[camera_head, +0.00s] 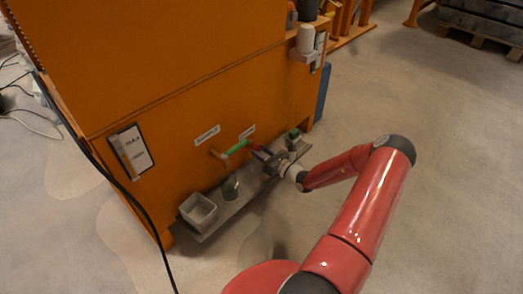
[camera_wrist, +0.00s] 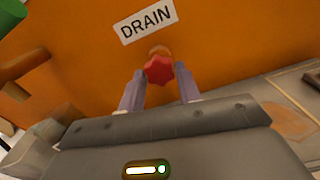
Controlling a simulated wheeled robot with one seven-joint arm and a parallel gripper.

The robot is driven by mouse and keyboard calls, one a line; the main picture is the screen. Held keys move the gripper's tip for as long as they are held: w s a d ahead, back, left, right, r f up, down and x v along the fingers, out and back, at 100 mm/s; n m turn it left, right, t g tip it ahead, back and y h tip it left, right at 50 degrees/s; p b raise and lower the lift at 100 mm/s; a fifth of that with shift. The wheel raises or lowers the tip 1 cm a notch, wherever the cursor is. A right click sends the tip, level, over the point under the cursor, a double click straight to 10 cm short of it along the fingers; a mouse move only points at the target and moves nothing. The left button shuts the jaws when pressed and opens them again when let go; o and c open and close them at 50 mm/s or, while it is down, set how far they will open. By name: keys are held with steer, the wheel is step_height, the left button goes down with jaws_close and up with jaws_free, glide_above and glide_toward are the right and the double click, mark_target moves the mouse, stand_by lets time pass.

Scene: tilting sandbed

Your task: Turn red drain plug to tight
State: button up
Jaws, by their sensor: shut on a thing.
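The red drain plug (camera_wrist: 158,69) is a small lobed knob on the orange wall, just below a white DRAIN label (camera_wrist: 146,23) in the wrist view. My gripper (camera_wrist: 160,72) has one finger on each side of the plug and is shut on it. In the head view my gripper (camera_head: 263,155) reaches the orange wall below the right-hand label (camera_head: 247,132). The plug itself cannot be made out there. Any tightness mark on the plug is not visible.
A green-handled pipe (camera_head: 238,147) sticks out left of my gripper; its green part (camera_wrist: 22,45) also shows in the wrist view. Open floor lies to the right.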

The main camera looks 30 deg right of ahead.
steer(key=m+p, duration=0.2)
steer(key=m, duration=0.2)
steer(key=shift+r+p, duration=0.15)
steer(key=shift+p, duration=0.25)
steer(key=m+p, duration=0.2)
steer(key=m, duration=0.4)
steer(key=m+p, duration=0.1)
steer(key=m, duration=0.8)
steer(key=shift+m, duration=0.3)
steer(key=o, duration=1)
